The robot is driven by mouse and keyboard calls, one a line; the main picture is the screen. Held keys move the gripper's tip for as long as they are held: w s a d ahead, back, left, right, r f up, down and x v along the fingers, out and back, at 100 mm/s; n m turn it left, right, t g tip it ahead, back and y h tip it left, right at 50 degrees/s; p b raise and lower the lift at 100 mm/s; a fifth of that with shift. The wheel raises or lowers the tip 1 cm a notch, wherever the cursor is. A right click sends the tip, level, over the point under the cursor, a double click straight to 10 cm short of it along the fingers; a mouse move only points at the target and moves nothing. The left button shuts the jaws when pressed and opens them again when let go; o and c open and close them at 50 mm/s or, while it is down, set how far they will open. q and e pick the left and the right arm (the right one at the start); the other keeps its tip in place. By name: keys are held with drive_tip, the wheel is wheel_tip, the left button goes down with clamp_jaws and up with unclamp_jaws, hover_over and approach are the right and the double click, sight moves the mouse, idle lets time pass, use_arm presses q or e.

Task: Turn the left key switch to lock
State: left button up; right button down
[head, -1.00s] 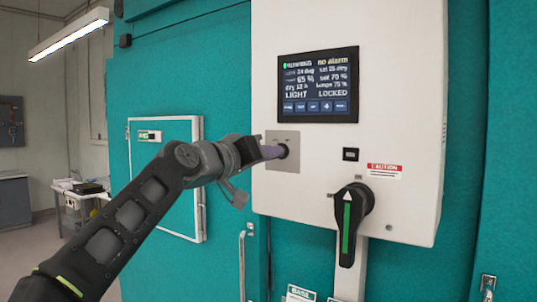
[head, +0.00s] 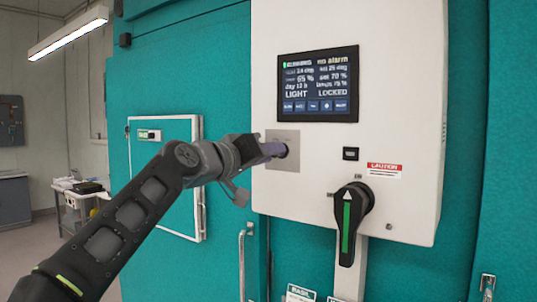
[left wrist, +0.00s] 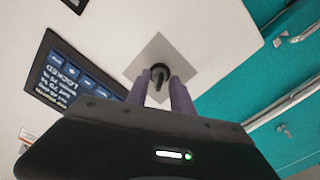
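The left key switch (left wrist: 159,73) is a small black key in a round lock on a square grey plate (head: 283,160), left below the screen on the white control box. My left gripper (head: 275,150) points at this plate and hides the key in the head view. In the left wrist view, its two purple fingers (left wrist: 162,84) stand apart, one on each side of the key, with a gap visible between them. I cannot tell whether the tips reach past the key. The screen (head: 318,84) reads "LIGHT", "LOCKED" and "no alarm". My right gripper is not in view.
A black rotary handle (head: 350,215) with a green stripe sticks out at the box's lower right, below a small black switch (head: 350,154) and a red caution label (head: 384,169). Teal chamber walls lie behind. A door handle (head: 243,260) stands below my left arm.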

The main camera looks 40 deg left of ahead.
use_arm(q)
drive_tip(key=s+b, duration=0.2)
drive_tip(key=s, duration=0.5)
drive_tip(key=shift+s, duration=0.4)
drive_tip(key=shift+d, duration=0.1)
